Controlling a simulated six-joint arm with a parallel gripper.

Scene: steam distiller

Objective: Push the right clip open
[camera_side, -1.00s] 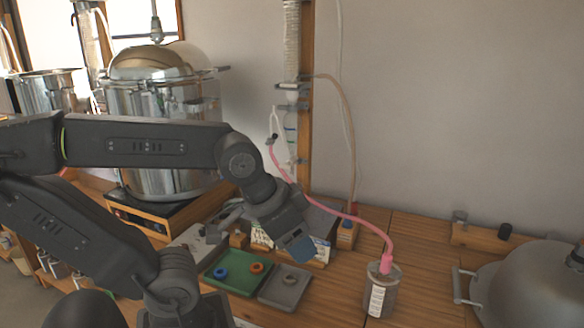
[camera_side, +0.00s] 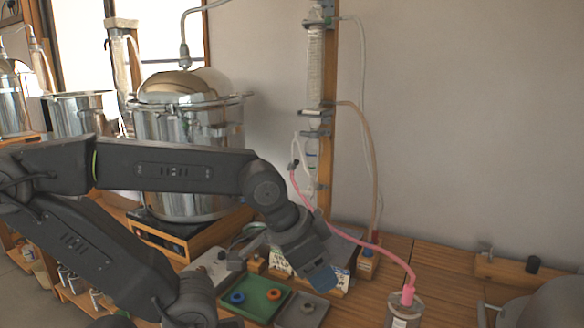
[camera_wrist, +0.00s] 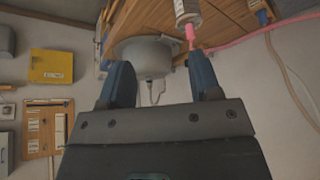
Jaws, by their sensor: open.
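A steel pot (camera_side: 185,150) with a domed lid (camera_side: 178,85) stands at the back left in the side view. A small metal fitting (camera_side: 245,95) sticks out at the right of its rim. I cannot tell whether it is the right clip, or whether it is open or shut. My gripper (camera_side: 322,280) is to the right of the pot and lower, above the bench, touching no clip that I can see. The wrist view shows its two blue fingers (camera_wrist: 162,82) apart with nothing between them. A grey rounded vessel (camera_wrist: 145,57) shows beyond them.
A glass column (camera_side: 315,75) stands on a wooden post. A pink tube (camera_side: 335,228) runs from it to a bottle (camera_side: 403,312). A green tray (camera_side: 257,302) with rings lies below the gripper. Another domed vessel (camera_side: 550,305) is at the right edge.

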